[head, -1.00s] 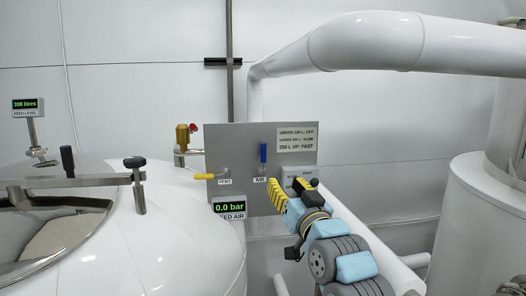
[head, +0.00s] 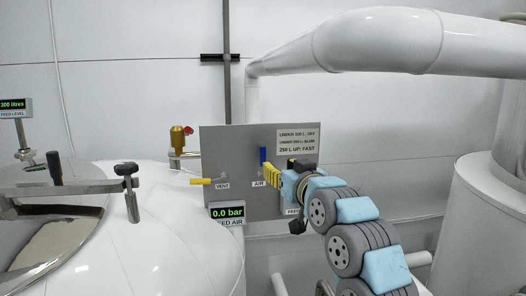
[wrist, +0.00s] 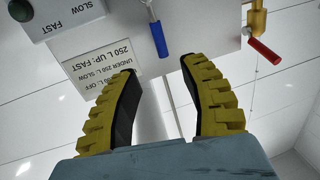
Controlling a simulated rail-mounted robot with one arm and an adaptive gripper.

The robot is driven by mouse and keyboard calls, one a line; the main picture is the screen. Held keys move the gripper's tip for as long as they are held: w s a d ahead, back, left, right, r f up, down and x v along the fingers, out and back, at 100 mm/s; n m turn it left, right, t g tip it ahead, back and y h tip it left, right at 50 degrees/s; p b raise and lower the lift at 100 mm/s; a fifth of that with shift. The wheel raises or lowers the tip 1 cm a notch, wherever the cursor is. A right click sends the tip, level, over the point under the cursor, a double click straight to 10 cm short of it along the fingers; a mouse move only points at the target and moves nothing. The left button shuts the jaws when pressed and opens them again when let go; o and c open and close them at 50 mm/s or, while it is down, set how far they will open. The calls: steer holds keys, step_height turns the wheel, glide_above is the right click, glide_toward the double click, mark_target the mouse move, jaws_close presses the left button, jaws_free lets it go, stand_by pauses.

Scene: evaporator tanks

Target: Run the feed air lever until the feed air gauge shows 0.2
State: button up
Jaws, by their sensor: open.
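The blue feed air lever (head: 263,153) stands upright on the grey panel, above the AIR label (head: 259,184). My gripper (head: 270,177) is open, close to the lever's lower end in the head view. In the wrist view the blue lever (wrist: 158,38) appears just beyond and between the fingertips of my open gripper (wrist: 160,66). Nothing is between the fingers, and I see no contact with the lever. The feed air gauge (head: 227,212) reads 0.0 bar.
A yellow vent handle (head: 201,181) points left on the grey panel (head: 232,150). A notice (head: 299,140) is at its upper right. A brass valve (head: 178,137) with a red handle stands left. The feed level display (head: 13,104) reads 300 litres. A white tank (head: 165,225) stands below.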

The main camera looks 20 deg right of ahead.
mark_target(264, 156)
steer(key=w+p, duration=0.1)
steer(key=w, duration=0.3)
steer(key=w+p, duration=0.2)
steer(key=w, duration=0.3)
steer(key=shift+w+a+r, duration=0.1)
steer(key=shift+a+r, duration=0.05)
steer(key=shift+w+p, duration=0.45)
steer(key=shift+w, duration=0.6)
jaws_close()
